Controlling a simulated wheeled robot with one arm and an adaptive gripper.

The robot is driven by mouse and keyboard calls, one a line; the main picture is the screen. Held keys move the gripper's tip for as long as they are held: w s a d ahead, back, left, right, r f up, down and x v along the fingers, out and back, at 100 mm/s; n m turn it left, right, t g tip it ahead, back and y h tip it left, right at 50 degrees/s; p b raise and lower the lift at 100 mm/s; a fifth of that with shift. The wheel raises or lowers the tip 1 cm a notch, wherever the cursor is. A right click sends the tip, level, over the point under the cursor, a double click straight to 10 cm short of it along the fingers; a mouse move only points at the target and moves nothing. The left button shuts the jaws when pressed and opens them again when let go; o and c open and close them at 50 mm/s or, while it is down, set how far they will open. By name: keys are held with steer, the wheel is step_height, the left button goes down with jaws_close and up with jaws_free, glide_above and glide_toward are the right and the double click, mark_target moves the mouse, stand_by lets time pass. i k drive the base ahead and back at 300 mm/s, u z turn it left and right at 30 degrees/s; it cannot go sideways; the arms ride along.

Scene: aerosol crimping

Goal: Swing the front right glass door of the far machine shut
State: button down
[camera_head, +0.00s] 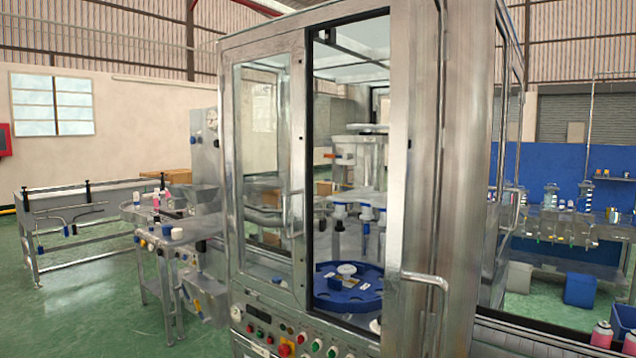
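A tall steel-framed machine cabinet (262,43) fills the middle. Its front left glass door (263,150) looks closed, with a bar handle beside its right stile. The front right door (412,180) appears to stand open, swung toward me and seen nearly edge-on, so its angle is hard to judge. A bent steel bar handle (441,310) sticks out from it low down. The opening to its left shows a blue round turntable (347,300) and hanging machine heads inside. My gripper is not in view.
A control panel (300,338) with several buttons lies below the doors. A steel side table (180,240) and a conveyor frame (95,215) stand at the left. Pink cans (601,335) stand at the lower right. Green floor (95,315) is free at front left.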

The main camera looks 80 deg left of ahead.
mark_target(431, 52)
steer(key=u, duration=3.4)
steer(key=k, duration=0.3)
steer(key=z, duration=0.35)
steer(key=i, duration=0.25)
steer(key=u, duration=0.2)
